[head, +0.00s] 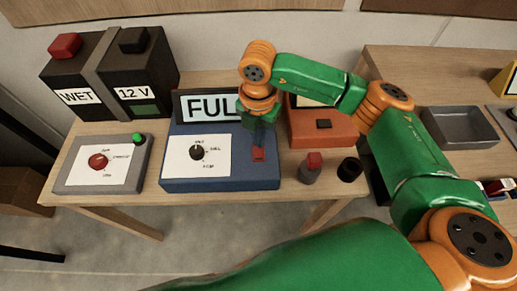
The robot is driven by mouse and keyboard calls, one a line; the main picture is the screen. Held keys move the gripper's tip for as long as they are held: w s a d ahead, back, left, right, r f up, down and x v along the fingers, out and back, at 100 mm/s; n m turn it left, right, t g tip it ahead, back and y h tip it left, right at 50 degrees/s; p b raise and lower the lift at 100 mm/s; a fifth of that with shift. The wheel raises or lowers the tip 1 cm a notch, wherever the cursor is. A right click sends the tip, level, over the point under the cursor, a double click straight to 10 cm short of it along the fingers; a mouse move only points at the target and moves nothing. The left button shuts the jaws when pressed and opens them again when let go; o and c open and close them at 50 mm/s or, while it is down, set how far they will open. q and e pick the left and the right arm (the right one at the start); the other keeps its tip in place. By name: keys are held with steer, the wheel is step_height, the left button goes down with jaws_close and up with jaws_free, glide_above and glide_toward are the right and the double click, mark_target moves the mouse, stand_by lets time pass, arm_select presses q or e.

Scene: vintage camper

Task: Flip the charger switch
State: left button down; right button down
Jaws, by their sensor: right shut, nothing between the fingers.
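The charger (178,180) is a blue box on the wooden table, with a white dial panel and a raised display (208,105) whose visible letters read "FUL". A small red switch (258,154) sits on its right part. My right gripper (260,146) points down right at the red switch, shut and empty. Its dark fingertips partly cover the area behind the switch. I cannot tell whether they touch it or which way the switch is set. My left gripper is not in view.
Left of the charger are a grey box (70,178) with a red knob and a dark battery (100,75). An orange box (325,128) and two small dark posts, one red-topped (312,168), stand right. A grey tray (462,130) lies on the right table.

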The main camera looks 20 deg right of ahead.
steer(key=shift+f, duration=0.35)
steer(key=shift+r, duration=0.1)
step_height(320, 180, up, 7)
steer(key=p, duration=0.5)
steer(key=shift+r, duration=0.1)
